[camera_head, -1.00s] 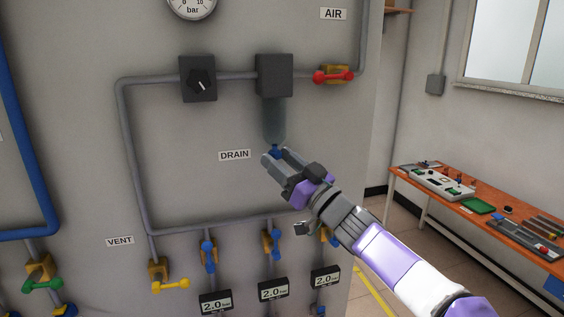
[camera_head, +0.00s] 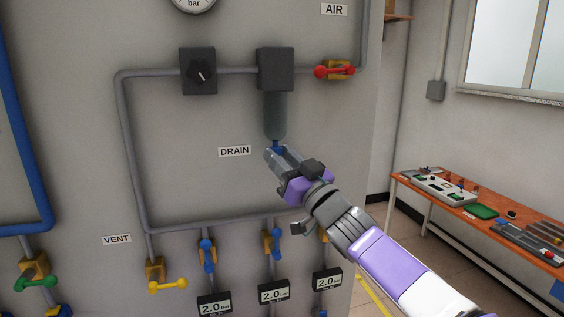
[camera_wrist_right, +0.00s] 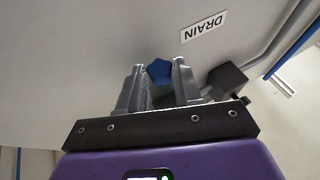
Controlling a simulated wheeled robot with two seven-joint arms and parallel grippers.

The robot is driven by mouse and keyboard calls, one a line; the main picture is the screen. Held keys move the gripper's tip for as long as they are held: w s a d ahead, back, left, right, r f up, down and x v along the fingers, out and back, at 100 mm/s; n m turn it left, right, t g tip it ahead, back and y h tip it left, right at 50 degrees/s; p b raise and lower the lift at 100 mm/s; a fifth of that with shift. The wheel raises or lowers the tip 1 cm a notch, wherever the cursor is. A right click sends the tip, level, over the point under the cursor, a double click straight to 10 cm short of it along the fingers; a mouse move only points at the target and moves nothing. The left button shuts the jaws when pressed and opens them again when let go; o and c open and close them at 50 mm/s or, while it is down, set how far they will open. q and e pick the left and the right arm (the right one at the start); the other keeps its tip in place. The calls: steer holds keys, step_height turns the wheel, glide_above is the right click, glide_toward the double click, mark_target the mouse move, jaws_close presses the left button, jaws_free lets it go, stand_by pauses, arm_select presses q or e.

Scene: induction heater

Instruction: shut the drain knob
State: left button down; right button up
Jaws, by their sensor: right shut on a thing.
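The drain knob (camera_head: 277,149) is small and blue, at the bottom of the grey filter bowl (camera_head: 275,117), right of the DRAIN label (camera_head: 235,151). My right gripper (camera_head: 279,155) is at the knob, with its fingers on either side of it, and hides most of it in the head view. In the right wrist view the blue knob (camera_wrist_right: 160,72) sits between the two fingertips of my right gripper (camera_wrist_right: 160,76), which is shut on it. My left gripper is not in view.
A red-handled AIR valve (camera_head: 334,71) is at the upper right of the panel. Below are a yellow VENT valve (camera_head: 167,285), blue-handled valves (camera_head: 207,250) and pressure displays (camera_head: 274,292). An orange workbench (camera_head: 480,220) with tools stands at the right.

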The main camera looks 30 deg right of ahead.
steer(key=o, duration=1)
steer(key=shift+o, duration=0.2)
steer(key=a+b+v, duration=0.1)
steer(key=v, duration=0.6)
steer(key=shift+s+d, duration=0.35)
steer(key=shift+d, duration=0.15)
